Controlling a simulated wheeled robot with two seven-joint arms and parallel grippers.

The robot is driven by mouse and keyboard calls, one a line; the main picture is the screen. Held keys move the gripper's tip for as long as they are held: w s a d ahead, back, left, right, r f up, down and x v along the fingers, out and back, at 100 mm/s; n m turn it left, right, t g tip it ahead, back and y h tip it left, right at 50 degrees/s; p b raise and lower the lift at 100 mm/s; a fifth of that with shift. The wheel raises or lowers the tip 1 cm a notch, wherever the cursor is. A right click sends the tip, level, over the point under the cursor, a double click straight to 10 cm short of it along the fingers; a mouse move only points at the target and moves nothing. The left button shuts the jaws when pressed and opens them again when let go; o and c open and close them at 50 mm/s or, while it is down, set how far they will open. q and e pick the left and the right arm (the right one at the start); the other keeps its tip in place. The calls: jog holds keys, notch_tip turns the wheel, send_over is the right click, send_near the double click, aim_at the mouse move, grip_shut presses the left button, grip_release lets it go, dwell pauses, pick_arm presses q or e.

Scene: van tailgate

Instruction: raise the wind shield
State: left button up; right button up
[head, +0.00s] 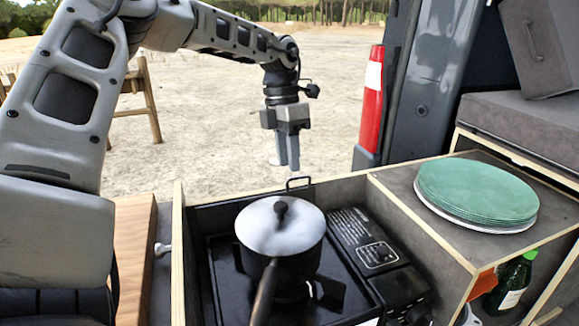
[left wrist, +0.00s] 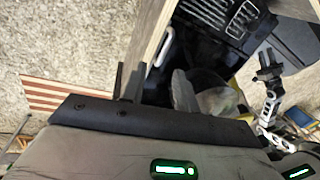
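A dark wire handle (head: 298,185) stands up at the back edge of the stove box, behind the pot. I take it to belong to the wind shield, whose panel I cannot make out. My left gripper (head: 287,165) points down just above and slightly left of this handle, apart from it. Its two fingers look close together with nothing between them. They also show in the left wrist view (left wrist: 127,82). A dark jointed end (left wrist: 268,72) at the right of the left wrist view looks like my right gripper, too small to read.
A lidded pot (head: 280,240) sits on the black stove (head: 225,265), its long handle toward me. Green plates (head: 477,190) are stacked on the right-hand shelf. A bottle (head: 510,285) stands below. A red cone (head: 372,100) and grey post (head: 420,80) stand behind.

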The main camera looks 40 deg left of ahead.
pick_arm(q)
jog(key=shift+d+f, duration=0.2)
jog(key=shift+f, duration=1.05)
pick_arm(e)
jog(key=shift+r, duration=0.1)
